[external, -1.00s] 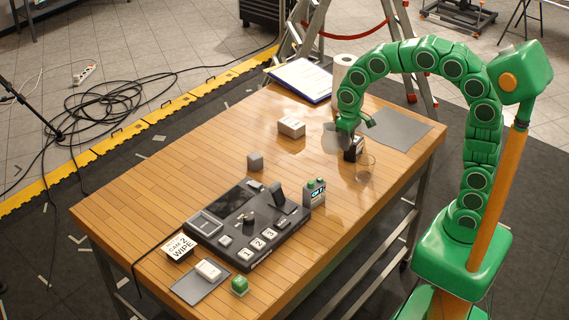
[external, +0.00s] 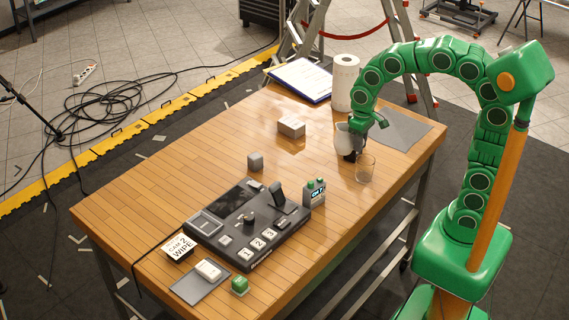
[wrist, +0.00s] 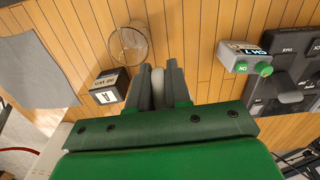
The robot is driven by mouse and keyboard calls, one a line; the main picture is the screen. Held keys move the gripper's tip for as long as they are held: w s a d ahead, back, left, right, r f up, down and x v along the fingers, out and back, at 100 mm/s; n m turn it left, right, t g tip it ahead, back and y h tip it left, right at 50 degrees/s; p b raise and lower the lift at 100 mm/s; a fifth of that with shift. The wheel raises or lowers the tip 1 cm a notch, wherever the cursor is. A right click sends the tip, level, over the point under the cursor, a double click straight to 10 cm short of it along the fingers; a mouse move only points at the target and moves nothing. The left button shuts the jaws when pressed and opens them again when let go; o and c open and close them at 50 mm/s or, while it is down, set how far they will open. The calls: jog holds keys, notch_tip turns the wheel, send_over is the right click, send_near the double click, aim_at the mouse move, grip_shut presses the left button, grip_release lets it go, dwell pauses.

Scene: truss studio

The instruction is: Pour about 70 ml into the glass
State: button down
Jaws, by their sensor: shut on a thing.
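The clear glass (external: 365,170) stands upright on the wooden table near its right edge. It also shows in the wrist view (wrist: 130,42), ahead and left of my fingers. My gripper (wrist: 158,82) is shut on a narrow pale grey part, probably the handle of a pitcher. In the external view the light grey pitcher (external: 343,140) is beside my gripper (external: 362,136), just behind and left of the glass, apart from it. It looks roughly upright. I cannot tell the liquid inside it, nor any in the glass.
A small dark box with a white label (wrist: 108,88) stands close to the glass.

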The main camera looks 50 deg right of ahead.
jog(key=s+a+f+m, duration=0.2)
jog(key=a+f+m, duration=0.1)
jog(key=a+m, duration=0.1)
jog(key=s+a+f+m, duration=0.2)
jog(key=a+f+m, duration=0.1)
jog(key=m, duration=0.1)
jog(key=s+a+f+m, duration=0.2)
jog(key=a+f+m, duration=0.1)
jog(key=a+m, duration=0.1)
jog(key=shift+a+f, duration=0.25)
jog(key=shift+a, duration=0.05)
jog(key=shift+s+a+f+m, duration=0.15)
jog(key=shift+a+f+m, duration=0.2)
jog(key=shift+m, duration=0.3)
jog(key=shift+s+a+f+m, duration=0.2)
jog(key=shift+f+m, duration=0.25)
jog(key=shift+m, duration=0.2)
jog(key=shift+d+r, duration=0.1)
jog(key=shift+w+d+r+g+y, duration=0.2)
jog(key=shift+d+r+y, duration=0.2)
jog(key=shift+y, duration=0.15)
jog(key=shift+w+d+r+g+y, duration=0.2)
jog(key=shift+d+r+y, duration=0.15)
jog(key=shift+y, duration=0.2)
jog(key=w+d+r+g+y, duration=0.2)
jog(key=d+r+y, duration=0.3)
jog(key=r+y, duration=0.1)
jog(key=shift+d+r+g+y, duration=0.3)
jog(key=shift+r+y, duration=0.1)
jog(key=shift+y, duration=0.1)
